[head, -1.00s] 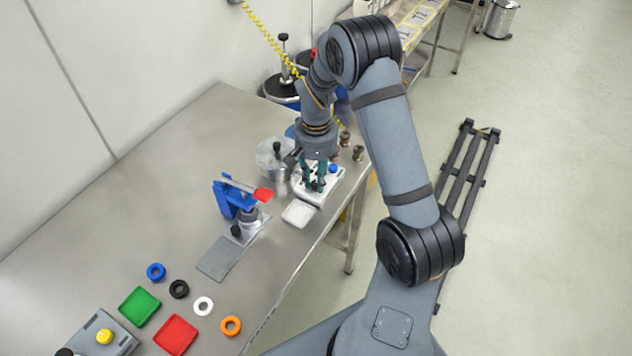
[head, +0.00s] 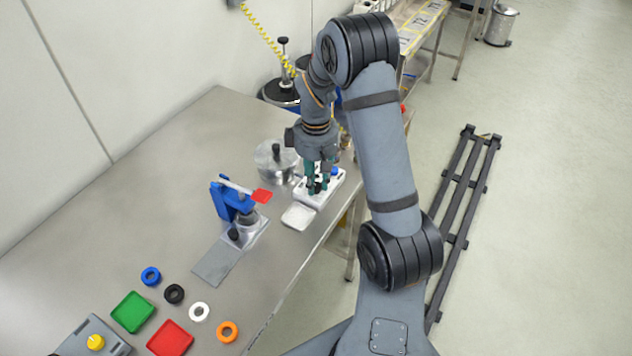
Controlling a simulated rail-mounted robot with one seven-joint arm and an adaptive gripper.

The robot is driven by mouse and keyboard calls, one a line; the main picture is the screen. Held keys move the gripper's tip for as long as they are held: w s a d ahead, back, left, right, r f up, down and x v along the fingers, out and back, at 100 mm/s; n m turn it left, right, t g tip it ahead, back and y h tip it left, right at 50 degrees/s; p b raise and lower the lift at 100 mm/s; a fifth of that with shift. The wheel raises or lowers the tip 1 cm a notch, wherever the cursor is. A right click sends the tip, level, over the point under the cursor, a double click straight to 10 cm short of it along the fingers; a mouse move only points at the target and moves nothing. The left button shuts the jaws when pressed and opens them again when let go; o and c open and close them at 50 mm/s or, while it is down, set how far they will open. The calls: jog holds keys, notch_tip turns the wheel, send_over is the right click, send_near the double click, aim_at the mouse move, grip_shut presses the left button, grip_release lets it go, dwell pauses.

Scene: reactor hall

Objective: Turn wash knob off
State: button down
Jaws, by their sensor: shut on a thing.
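A white box (head: 304,196) stands near the right edge of the steel bench, with a blue knob (head: 334,171) on its far right part. My gripper (head: 317,187) points down over the box's middle, its teal fingers closed around a small dark knob on the box top. The fingers cover most of that knob, so its setting cannot be read. No label shows which knob is the wash knob.
A white tray (head: 298,216) lies just in front of the box. A lidded metal pot (head: 272,160) stands close on the left. A blue press with a red handle (head: 262,196) is nearer. Several rings and green and red trays lie at the front.

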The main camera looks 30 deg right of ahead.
aim_at(316, 185)
jog(key=shift+n, duration=1.7)
jog(key=c, duration=1.5)
grip_release()
jog(key=shift+c, duration=0.2)
jog(key=shift+r, duration=0.15)
notch_tip(316, 185, up, 12)
jog(key=shift+f, duration=0.1)
jog(key=shift+f, duration=0.1)
